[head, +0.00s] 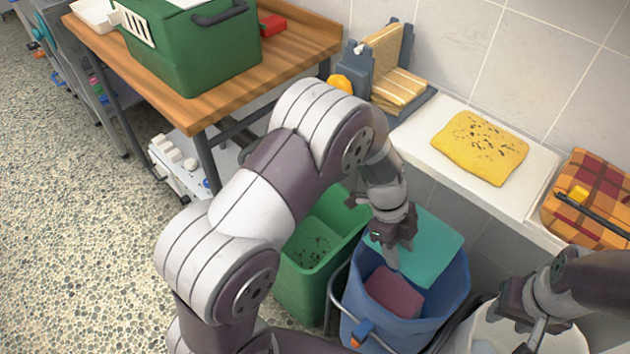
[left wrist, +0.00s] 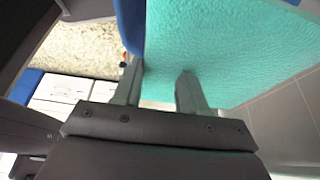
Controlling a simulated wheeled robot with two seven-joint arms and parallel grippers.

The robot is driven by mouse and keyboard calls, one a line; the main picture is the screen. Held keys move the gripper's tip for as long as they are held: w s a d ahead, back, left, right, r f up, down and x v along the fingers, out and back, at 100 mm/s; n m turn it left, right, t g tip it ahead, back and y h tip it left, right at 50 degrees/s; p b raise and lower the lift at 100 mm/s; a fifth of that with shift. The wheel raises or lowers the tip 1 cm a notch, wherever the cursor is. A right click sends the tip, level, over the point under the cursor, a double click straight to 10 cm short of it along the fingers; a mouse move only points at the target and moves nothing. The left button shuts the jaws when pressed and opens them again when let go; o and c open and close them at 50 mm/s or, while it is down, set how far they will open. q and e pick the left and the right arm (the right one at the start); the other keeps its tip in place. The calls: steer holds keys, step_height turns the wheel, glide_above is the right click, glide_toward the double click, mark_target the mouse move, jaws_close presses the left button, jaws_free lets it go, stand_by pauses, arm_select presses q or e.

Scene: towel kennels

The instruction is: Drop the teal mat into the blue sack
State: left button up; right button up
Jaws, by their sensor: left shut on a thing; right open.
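The teal mat (head: 428,248) is a flat textured sheet. My left gripper (head: 392,250) is shut on its edge and holds it over the open top of the blue sack (head: 384,328). In the left wrist view the teal mat (left wrist: 225,50) fills much of the upper right, with the left gripper's fingers (left wrist: 160,85) at its edge. A dark red cloth (head: 394,294) shows inside the sack, below the mat. My right gripper (head: 530,325) is open and empty at the lower right, over a white bucket.
A green bin (head: 305,285) stands left of the sack, and the white bucket (head: 470,340) stands to its right. The ledge behind holds a yellow spotted cloth (head: 480,147), a rack with folded yellow cloths (head: 398,88) and a plaid cloth (head: 592,195). A wooden table (head: 300,45) carries a green crate (head: 190,50).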

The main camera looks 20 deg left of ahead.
arm_select(q)
steer(key=f+b, duration=0.1)
steer(key=f, duration=0.3)
steer(key=shift+d+f+b, duration=0.15)
steer(key=shift+d+b, duration=0.05)
steer(key=shift+b, duration=0.2)
steer(key=shift+a+f, duration=0.15)
steer(key=shift+f, duration=0.2)
steer(key=o, duration=1.3)
steer(key=p+v, duration=0.1)
steer(key=v, duration=1.1)
steer(key=shift+r+p, duration=0.35)
steer(key=shift+r, duration=0.05)
